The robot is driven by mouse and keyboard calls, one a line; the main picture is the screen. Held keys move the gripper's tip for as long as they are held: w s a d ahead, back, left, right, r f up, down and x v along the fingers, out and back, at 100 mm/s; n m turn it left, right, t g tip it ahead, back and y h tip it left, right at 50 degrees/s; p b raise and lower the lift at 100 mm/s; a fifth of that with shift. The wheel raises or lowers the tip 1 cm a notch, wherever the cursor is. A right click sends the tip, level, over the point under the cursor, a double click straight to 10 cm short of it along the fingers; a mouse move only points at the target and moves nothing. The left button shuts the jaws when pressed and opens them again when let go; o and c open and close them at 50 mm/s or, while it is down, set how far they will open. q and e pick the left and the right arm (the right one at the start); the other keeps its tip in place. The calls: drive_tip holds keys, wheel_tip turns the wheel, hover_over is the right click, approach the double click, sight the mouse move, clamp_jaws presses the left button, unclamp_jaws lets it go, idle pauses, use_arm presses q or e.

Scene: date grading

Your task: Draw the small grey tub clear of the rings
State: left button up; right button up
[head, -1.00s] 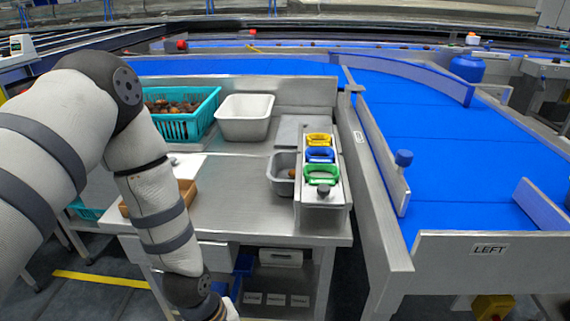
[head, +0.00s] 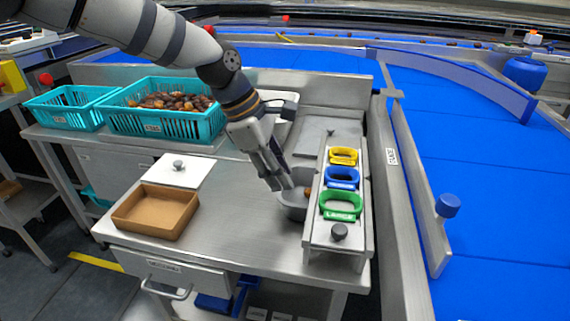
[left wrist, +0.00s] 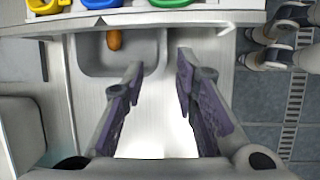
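The small grey tub (head: 296,212) stands on the steel bench, tight against the left side of the ring stand. A brown date (head: 308,191) lies in it; the tub (left wrist: 88,58) and date (left wrist: 114,40) also show in the left wrist view. The yellow ring (head: 343,156), blue ring (head: 342,177) and green ring (head: 341,205) sit on the stand. My left gripper (head: 278,185) points down at the tub's left side. In the left wrist view its fingers (left wrist: 160,70) are apart, with the tub's near right corner between them; contact is unclear. My right gripper is out of view.
A brown tray (head: 154,232) and a white lidded board (head: 178,172) lie on the bench at left. Teal crates (head: 170,124) stand behind, one holding dates. The ring stand (head: 322,232) and the blue conveyor (head: 480,190) bound the right side. The middle bench is clear.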

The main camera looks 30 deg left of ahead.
sight(300, 208)
use_arm(q)
drive_tip(key=b+x, duration=0.2)
drive_tip(key=x, duration=0.9)
drive_tip(key=shift+s, duration=0.15)
drive_tip(key=shift+w+d+f, duration=0.2)
drive_tip(key=shift+w+f, duration=0.05)
drive_tip(key=shift+f, duration=0.35)
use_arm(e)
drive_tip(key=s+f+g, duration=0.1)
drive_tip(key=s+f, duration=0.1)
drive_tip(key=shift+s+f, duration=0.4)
use_arm(q)
drive_tip(key=shift+c, duration=0.3)
clamp_jaws()
